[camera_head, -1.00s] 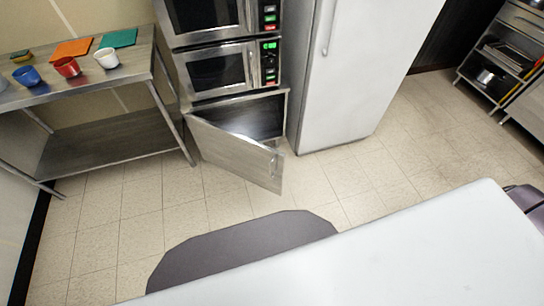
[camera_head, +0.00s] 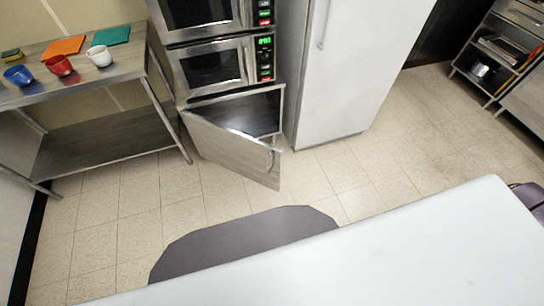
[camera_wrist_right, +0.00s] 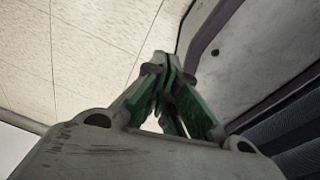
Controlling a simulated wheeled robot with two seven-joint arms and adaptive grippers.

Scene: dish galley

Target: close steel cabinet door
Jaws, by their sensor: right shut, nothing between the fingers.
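The steel cabinet (camera_head: 282,108) stands under two stacked microwaves. Its steel door (camera_head: 225,145) is hinged on the left and stands open, swung out towards me over the floor. A small handle (camera_head: 270,160) sits near the door's free edge. The cabinet's inside is dark where it shows above the door. My right gripper (camera_wrist_right: 166,62) shows in the right wrist view, its green-lined fingers shut with nothing between them. It points over floor tiles, apart from the cabinet. My left gripper is not in view.
A white fridge (camera_head: 355,75) stands right of the cabinet. A steel table (camera_head: 130,68) with cups and coloured mats stands to the left. A steel shelf unit (camera_head: 490,75) is at the far right. Tiled floor (camera_head: 330,175) before the door is clear.

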